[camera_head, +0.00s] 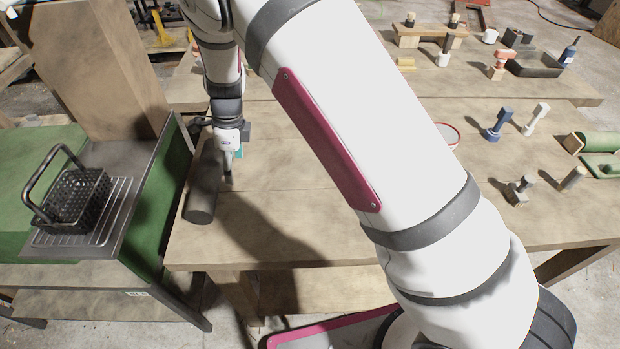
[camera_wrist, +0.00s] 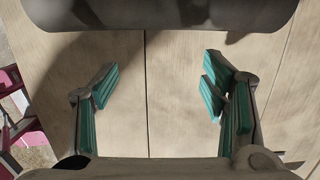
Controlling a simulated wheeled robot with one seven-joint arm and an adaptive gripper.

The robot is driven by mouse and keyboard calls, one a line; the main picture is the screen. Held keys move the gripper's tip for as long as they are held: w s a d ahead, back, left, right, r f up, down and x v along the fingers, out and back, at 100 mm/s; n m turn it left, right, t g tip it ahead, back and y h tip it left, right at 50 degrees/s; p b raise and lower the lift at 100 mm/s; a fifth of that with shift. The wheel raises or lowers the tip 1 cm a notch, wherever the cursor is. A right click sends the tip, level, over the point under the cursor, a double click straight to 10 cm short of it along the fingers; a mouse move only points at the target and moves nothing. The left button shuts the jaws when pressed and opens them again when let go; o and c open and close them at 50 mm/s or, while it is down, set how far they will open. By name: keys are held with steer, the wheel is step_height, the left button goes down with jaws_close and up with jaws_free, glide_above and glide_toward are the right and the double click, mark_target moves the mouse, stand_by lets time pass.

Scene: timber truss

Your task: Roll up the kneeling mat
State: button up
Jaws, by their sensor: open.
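The kneeling mat (camera_head: 203,188) shows as a dark grey rolled cylinder near the left edge of the wooden workbench. Its round end faces the front of the bench. No flat part of it can be made out. In the wrist view the dark roll (camera_wrist: 160,14) lies across the top edge, beyond my fingertips. My gripper (camera_head: 228,168) is just to the right of the roll, pointing down at the bench. In the wrist view my gripper (camera_wrist: 160,85) has its green-padded fingers spread wide, with only bare wood between them. The roll's far end is partly hidden by my arm.
Left of the bench stands a green-sided table with a black basket (camera_head: 72,197) on a wire rack (camera_head: 90,222). A wooden post (camera_head: 95,70) rises behind it. Blue (camera_head: 497,125) and white (camera_head: 537,118) pieces stand on the right. The front-middle boards (camera_head: 310,225) are clear.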

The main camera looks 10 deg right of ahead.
step_height(320, 180, up, 6)
steer(key=shift+f+p, duration=0.1)
steer(key=shift+p, duration=0.75)
steer(key=s+d+r+n+t, duration=0.1)
steer(key=s+d+r+n, duration=0.25)
steer(key=r, duration=0.35)
steer(key=s+d+r+n+y, duration=0.1)
steer(key=s+d+r+n, duration=0.2)
steer(key=d+r, duration=0.3)
steer(key=s+d+r+n+t, duration=0.1)
steer(key=s+d+r+n, duration=0.25)
steer(key=r, duration=0.45)
steer(key=s+d+r+n+t+h, duration=0.1)
steer(key=s+d+r+n, duration=0.2)
steer(key=s, duration=0.7)
steer(key=s+d+r+n+t+h, duration=0.1)
steer(key=s+d+r+n+t, duration=0.1)
steer(key=s+d+n, duration=0.5)
steer(key=shift+s+d+r+h, duration=0.4)
steer(key=shift+s+d, duration=0.5)
steer(key=shift+s, duration=0.7)
